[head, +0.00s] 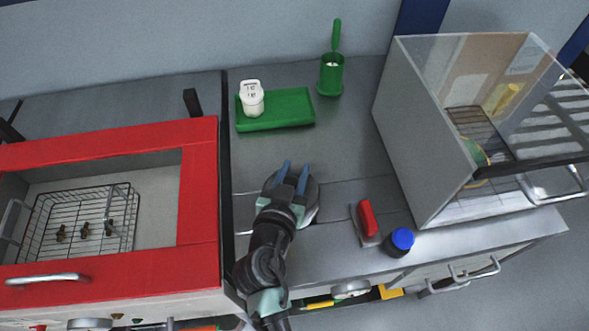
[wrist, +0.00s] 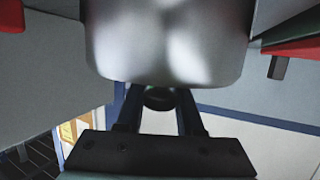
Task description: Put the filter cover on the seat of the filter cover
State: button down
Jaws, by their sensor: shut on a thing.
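My gripper (head: 293,178) is over the grey counter, its blue fingertips pointing to the back. In the head view a round grey metal piece (head: 313,196), probably the filter cover, shows around and under the fingers. In the wrist view a large shiny silver body (wrist: 165,45) fills the top middle, just beyond the fingers. The fingers (wrist: 158,98) are shut on a small dark round part, which looks like a knob on that body. The grip is partly hidden. I cannot make out the seat of the filter cover in either view.
A red-framed housing (head: 200,200) with a wire basket (head: 85,215) stands left. A green tray (head: 290,112) with a white container (head: 251,98) and a green cup (head: 331,75) are behind. A red block (head: 367,218), blue-capped jar (head: 402,240) and clear-fronted cabinet (head: 415,130) are right.

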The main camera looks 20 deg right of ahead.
jog(key=shift+f+b, duration=0.2)
jog(key=shift+b, duration=0.25)
dwell(0.3)
jog(key=shift+c, duration=2.4)
grip_release()
jog(key=shift+s, duration=0.1)
